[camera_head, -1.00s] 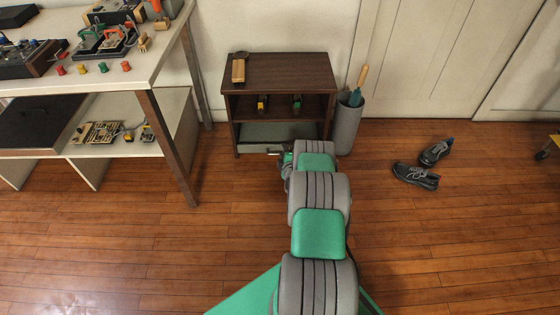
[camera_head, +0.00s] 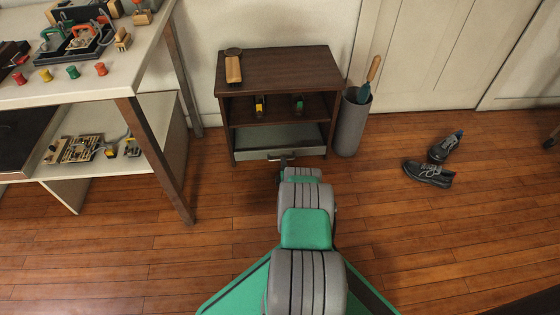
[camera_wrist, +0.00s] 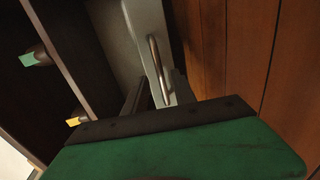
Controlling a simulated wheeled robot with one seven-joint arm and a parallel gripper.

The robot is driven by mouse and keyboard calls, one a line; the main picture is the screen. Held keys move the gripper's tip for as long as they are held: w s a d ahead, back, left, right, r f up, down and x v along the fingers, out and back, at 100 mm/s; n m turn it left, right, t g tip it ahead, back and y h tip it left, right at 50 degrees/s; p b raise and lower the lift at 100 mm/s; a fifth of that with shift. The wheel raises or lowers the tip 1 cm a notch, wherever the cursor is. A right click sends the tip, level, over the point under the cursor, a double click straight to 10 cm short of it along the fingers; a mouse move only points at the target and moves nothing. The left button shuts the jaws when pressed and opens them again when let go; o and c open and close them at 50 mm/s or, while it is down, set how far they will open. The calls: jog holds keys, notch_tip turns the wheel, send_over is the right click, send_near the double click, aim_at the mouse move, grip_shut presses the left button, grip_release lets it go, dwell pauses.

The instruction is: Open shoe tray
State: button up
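The shoe tray (camera_head: 300,151) is a pale grey tray in the bottom of the dark brown shelf unit (camera_head: 285,70). Its front panel and part of its inside show; I cannot tell how far out it stands. In the wrist view the tray's pale front (camera_wrist: 146,38) carries a curved metal bar handle (camera_wrist: 158,68). My gripper (camera_head: 283,161) is at the tray front by the handle, mostly hidden behind my arm in the head view. In the wrist view its green and dark body covers the handle's lower surroundings. Its grip on the handle is unclear.
On the unit's top lies a wooden-handled brush-like item (camera_head: 233,68); yellow and green-ended items (camera_head: 259,104) lie on its middle shelf. A grey bin (camera_head: 352,125) stands right beside it. Shoes (camera_head: 428,173) lie on the floor at right. A workbench (camera_head: 100,95) stands left.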

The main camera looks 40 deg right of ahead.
jog(key=b+x, duration=0.1)
jog(key=x, duration=0.3)
jog(key=shift+w+d+f+b, duration=0.1)
jog(key=shift+d+b, duration=0.05)
jog(key=shift+b, duration=0.25)
jog(key=shift+c, duration=0.5)
grip_shut()
dwell(0.5)
